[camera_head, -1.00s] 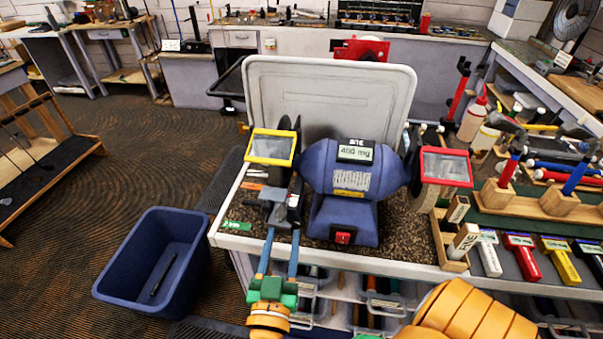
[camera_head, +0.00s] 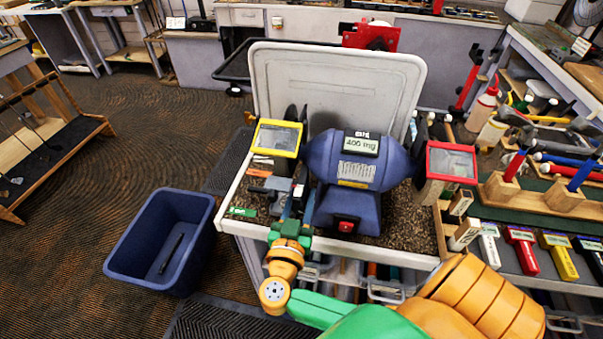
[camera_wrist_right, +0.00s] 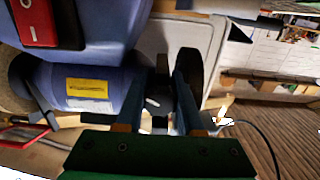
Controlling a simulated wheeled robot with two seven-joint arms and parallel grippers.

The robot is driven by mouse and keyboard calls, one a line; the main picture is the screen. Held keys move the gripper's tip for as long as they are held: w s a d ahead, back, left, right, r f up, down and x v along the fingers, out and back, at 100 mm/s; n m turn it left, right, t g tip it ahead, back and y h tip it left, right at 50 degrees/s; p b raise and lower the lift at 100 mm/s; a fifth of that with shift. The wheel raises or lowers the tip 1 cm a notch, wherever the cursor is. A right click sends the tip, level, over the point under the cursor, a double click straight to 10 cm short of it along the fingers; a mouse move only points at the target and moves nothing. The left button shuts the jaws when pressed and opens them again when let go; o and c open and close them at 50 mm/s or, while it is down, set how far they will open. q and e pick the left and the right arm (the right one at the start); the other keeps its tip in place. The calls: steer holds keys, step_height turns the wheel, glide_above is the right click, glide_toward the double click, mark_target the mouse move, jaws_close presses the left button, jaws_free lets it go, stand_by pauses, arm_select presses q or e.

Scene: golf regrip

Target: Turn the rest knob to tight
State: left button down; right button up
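The blue bench grinder (camera_head: 355,165) stands on the bench, with its red switch (camera_head: 346,226) in front; the switch also shows in the right wrist view (camera_wrist_right: 37,20). The grey tool rest (camera_head: 268,187) is at the grinder's left wheel. My right gripper (camera_head: 297,203) reaches up to the rest from the front, its two blue fingers apart. In the right wrist view the fingers (camera_wrist_right: 158,95) stand on either side of a small grey and dark part, perhaps the rest knob. I cannot tell whether they touch it. My left gripper is out of view.
A yellow-framed shield (camera_head: 277,138) is above the rest and a red-framed shield (camera_head: 452,162) is at the right wheel. A grey upright panel (camera_head: 335,85) stands behind. A blue bin (camera_head: 160,243) is on the floor at left. Hammers and tools crowd the right.

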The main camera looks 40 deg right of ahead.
jaws_close()
steer(key=shift+m, duration=0.8)
steer(key=o, duration=0.7)
jaws_free()
steer(key=shift+f, duration=0.1)
